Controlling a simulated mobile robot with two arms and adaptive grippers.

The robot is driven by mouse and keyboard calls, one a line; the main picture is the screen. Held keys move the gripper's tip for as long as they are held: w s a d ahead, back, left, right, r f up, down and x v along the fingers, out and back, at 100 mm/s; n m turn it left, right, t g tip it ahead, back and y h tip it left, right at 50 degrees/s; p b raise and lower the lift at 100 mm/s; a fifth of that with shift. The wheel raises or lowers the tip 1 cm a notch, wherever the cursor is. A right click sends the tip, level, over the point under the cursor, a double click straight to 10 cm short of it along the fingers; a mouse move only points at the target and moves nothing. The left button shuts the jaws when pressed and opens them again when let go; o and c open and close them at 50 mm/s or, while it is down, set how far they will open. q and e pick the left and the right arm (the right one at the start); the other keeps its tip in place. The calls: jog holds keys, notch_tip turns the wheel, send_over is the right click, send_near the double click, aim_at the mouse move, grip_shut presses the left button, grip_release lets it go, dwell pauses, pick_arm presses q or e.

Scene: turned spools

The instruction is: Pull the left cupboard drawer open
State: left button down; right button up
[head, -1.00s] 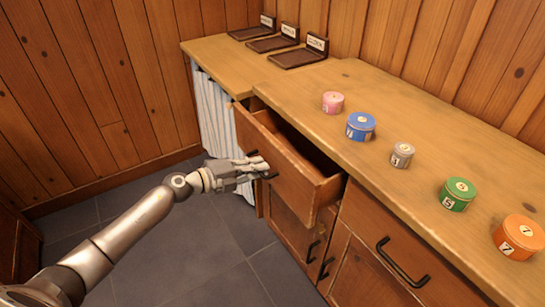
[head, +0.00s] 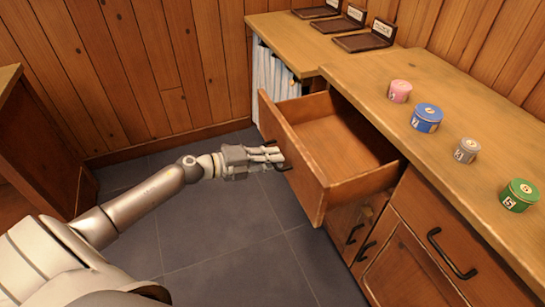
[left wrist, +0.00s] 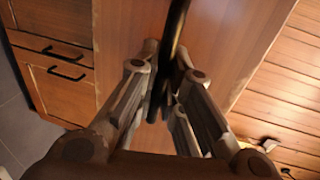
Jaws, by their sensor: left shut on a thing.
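The left cupboard drawer (head: 345,140) is pulled well out from under the counter, and its empty inside shows in the head view. My left gripper (head: 278,158) is at the drawer's front. In the left wrist view my left gripper (left wrist: 162,100) is shut on the dark bar handle (left wrist: 178,25), with the fingers around it. The drawer front (left wrist: 225,40) fills the middle of that view. My right gripper is not in view.
On the counter (head: 440,165) stand a pink spool (head: 400,92), a blue spool (head: 426,119), a grey spool (head: 467,151) and a green spool (head: 519,196). Dark labelled trays (head: 366,38) lie at the back. The right drawer (head: 450,245) is closed. Tiled floor (head: 215,245) is clear.

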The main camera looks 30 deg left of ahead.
pick_arm(q)
jog(key=c, duration=1.5)
grip_release()
jog(key=v, duration=1.2)
jog(key=shift+f, duration=0.1)
